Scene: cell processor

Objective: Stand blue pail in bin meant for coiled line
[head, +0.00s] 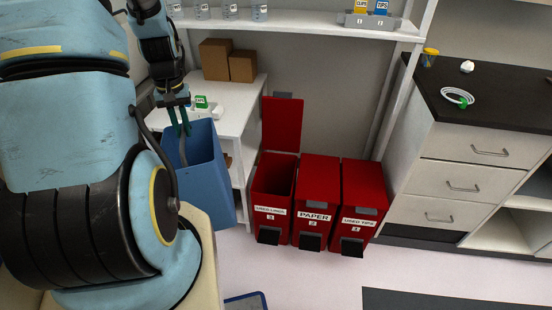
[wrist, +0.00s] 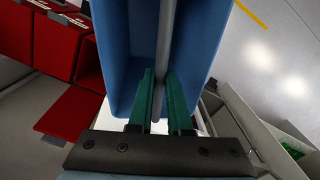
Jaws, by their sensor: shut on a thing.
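The blue pail (head: 212,180) hangs from my gripper (head: 180,122) left of the bins, with its open mouth upward. The wrist view shows the pail (wrist: 205,35) with a grey bar, likely its handle, between the green fingers of my gripper (wrist: 160,75). My gripper is shut on it. The leftmost red bin (head: 272,180) has its lid (head: 283,122) raised and its mouth open; its label appears to read "USED LINES". A white coiled line (head: 457,96) with a green piece lies on the black counter.
Two red bins stand to the right with lids shut: the "PAPER" bin (head: 318,180) and the "USED TIPS" bin (head: 362,185). A white table (head: 235,110) with brown boxes (head: 215,58) stands behind the pail. A drawer cabinet (head: 450,175) stands right of the bins.

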